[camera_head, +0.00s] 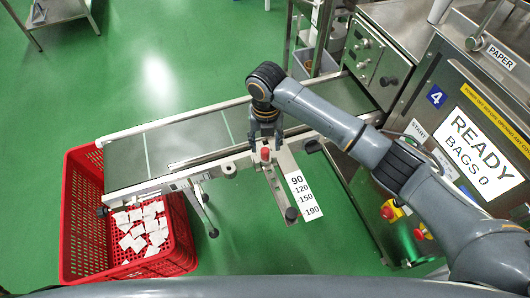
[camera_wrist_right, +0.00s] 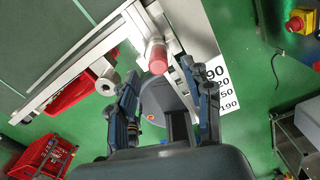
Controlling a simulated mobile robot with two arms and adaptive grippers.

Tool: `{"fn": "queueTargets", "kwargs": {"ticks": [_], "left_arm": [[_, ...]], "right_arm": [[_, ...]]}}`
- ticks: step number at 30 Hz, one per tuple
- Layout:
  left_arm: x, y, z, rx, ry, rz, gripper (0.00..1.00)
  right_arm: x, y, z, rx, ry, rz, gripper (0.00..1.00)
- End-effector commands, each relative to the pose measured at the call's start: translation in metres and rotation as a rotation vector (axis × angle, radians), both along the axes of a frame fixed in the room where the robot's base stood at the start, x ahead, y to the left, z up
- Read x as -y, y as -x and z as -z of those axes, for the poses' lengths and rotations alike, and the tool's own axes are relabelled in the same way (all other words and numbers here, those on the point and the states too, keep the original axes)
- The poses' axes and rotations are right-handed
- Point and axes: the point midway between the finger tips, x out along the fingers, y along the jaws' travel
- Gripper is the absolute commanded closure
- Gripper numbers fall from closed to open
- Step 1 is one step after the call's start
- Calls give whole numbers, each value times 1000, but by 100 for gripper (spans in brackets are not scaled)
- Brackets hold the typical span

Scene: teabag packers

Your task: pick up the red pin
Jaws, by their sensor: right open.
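The red pin (camera_head: 265,154) stands at the near rail of the conveyor, at the upper end of a metal bracket with a number scale. It also shows in the right wrist view (camera_wrist_right: 157,57), as a red cylinder with a lighter top. My right gripper (camera_head: 265,138) is just behind and above the pin in the head view. Its fingers are spread. In the right wrist view the right gripper (camera_wrist_right: 160,88) is open and empty, with the pin ahead of and between the fingers, apart from both. My left gripper is not in view.
The scale plate (camera_head: 304,196) reads 90 to 190. The conveyor belt (camera_head: 190,142) runs left to a red crate (camera_head: 82,205) holding several white teabags. A machine with a READY sign (camera_head: 468,145) stands right. Green floor is free in front.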

Motion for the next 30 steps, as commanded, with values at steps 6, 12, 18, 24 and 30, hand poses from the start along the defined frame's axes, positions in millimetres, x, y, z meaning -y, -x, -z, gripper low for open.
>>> {"fn": "queueTargets", "kwargs": {"ticks": [6, 12, 18, 24, 30], "left_arm": [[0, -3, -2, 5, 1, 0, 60], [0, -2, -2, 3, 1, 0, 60], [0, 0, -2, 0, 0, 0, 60], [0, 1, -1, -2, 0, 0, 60], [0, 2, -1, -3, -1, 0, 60]], "right_arm": [[-2, -1, 33, -3, 1, 1, 50], [-2, -2, 40, 0, 0, 0, 50], [-2, -1, 40, 0, 0, 0, 64], [-2, -1, 39, 0, 1, 1, 100], [-2, -2, 39, 0, 0, 1, 100]]}}
